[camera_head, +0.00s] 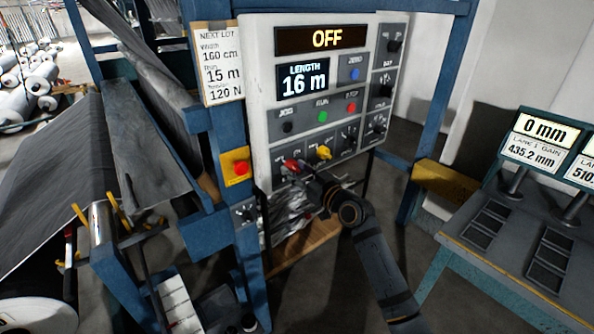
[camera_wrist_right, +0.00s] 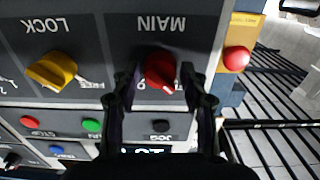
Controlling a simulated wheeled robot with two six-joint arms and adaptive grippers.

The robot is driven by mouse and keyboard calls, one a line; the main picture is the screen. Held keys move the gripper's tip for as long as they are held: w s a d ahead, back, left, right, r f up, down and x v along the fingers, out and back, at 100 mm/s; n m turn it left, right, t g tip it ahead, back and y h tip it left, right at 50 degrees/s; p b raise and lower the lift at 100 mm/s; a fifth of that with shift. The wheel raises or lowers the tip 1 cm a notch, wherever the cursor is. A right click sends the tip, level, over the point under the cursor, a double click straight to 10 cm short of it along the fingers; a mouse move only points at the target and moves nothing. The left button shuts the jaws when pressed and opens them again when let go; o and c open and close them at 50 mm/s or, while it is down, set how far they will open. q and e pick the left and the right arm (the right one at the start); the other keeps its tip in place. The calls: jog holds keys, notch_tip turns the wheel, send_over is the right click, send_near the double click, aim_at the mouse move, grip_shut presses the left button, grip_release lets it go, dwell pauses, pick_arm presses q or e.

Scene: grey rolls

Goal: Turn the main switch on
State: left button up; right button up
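The red main switch knob (camera_head: 291,164) is low on the left of the grey control panel (camera_head: 262,100). The top display (camera_head: 320,39) reads OFF. My right gripper (camera_head: 302,174) is at the knob, its arm coming up from the lower right. In the right wrist view, which is upside down to the panel, the red knob (camera_wrist_right: 160,70) under the word MAIN sits between the two fingers of my right gripper (camera_wrist_right: 160,82). The fingers are apart, with a small gap seen on each side of the knob. My left gripper is not in view.
The yellow LOCK knob (camera_head: 324,152) is just right of the main switch. A red stop button on a yellow plate (camera_head: 240,168) is on the blue post to the left. A desk with displays (camera_head: 490,250) stands at right. Grey fabric rollers (camera_head: 150,120) are at left.

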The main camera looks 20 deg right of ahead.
jog(key=c, duration=0.7)
jog(key=shift+m, duration=0.3)
jog(key=m+p, duration=0.1)
jog(key=m, duration=0.2)
jog(key=shift+r+m, duration=0.1)
jog(key=shift+m, duration=0.3)
jog(key=m+p, duration=0.2)
jog(key=m, duration=0.2)
jog(key=m+p, duration=0.2)
jog(key=m, duration=0.3)
jog(key=m+p, duration=0.2)
jog(key=m, duration=0.2)
jog(key=shift+m, duration=0.4)
